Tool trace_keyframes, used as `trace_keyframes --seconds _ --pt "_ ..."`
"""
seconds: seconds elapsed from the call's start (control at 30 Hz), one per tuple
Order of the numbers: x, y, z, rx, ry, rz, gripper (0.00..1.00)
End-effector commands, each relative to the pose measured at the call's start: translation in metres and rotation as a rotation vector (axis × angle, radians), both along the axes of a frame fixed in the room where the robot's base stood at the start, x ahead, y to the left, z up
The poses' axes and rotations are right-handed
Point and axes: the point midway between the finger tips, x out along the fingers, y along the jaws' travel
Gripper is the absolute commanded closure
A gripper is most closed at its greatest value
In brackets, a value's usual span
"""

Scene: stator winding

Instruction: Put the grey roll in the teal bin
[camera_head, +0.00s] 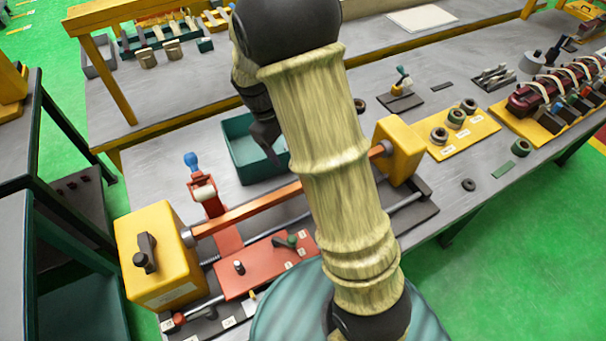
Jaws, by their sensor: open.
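The teal bin (232,157) stands on the grey bench left of centre, and its right part is hidden behind my arm. The part of its inside that shows looks empty. My gripper (268,143) is dark, points down over the bin and is open. It is partly covered by my arm, and I see nothing held in it. I cannot tell for certain which roll is the grey one. Grey ring-shaped rolls sit on a yellow board at the right, one of them at its near left (439,135). A dark grey ring (468,185) lies on the bench in front of the board.
A winding machine with yellow end blocks (160,255) and an orange bar (250,208) spans the near bench. A dark red stator (540,93) stands far right.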

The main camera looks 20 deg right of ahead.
Motion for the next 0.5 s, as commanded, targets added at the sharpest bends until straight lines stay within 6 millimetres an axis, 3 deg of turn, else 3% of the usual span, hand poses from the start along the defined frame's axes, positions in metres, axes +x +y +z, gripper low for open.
trace_keyframes --seconds 0.3,0.5 --pt "-0.093 0.0 0.03 0.223 -0.277 -0.402 0.25" --pt "-0.13 0.002 0.036 0.289 -0.388 -0.566 0.25"
